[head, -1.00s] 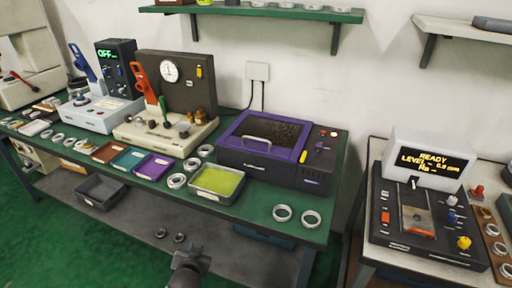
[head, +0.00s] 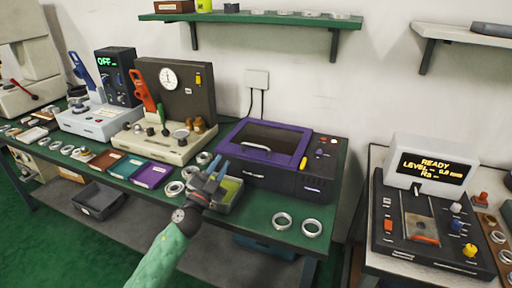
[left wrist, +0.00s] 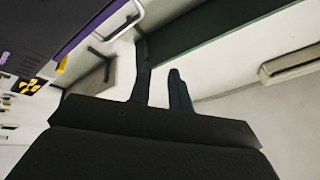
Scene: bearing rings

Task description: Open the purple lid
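The purple lid (head: 258,155) lies shut on the dark machine (head: 300,182) on the green bench, with a dark window in its middle. My left gripper (head: 219,171) is in front of the machine's left front corner, over the tray with yellow-green contents, apart from the lid. Its two fingers, also in the left wrist view (left wrist: 161,86), are apart with nothing between them. My right gripper is out of view.
The tray (head: 229,207) is partly hidden behind my left gripper. Metal rings (head: 283,228) lie on the bench around it. A beige press (head: 165,150) stands left of the lid's machine. A second table with a grey tester (head: 430,235) stands at right.

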